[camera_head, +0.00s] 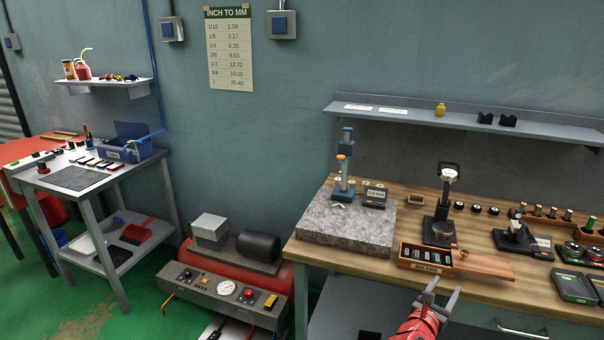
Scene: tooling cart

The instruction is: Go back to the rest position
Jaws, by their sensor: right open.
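My right gripper (439,297) comes in from the bottom, with a red wrist and grey fingers. Its fingers are apart and nothing shows between them. It is in front of the front edge of the wooden workbench (305,250), below a small wooden box (425,259) with dark pieces in it. I do not see my left gripper in this view.
A granite plate (345,224) with a height stand (345,165) is on the bench's left. A dial stand (441,210) and gauges fill the right. A red compressor (235,290) stands left of the bench. A grey cart (85,178) stands farther left. Green floor between is partly clear.

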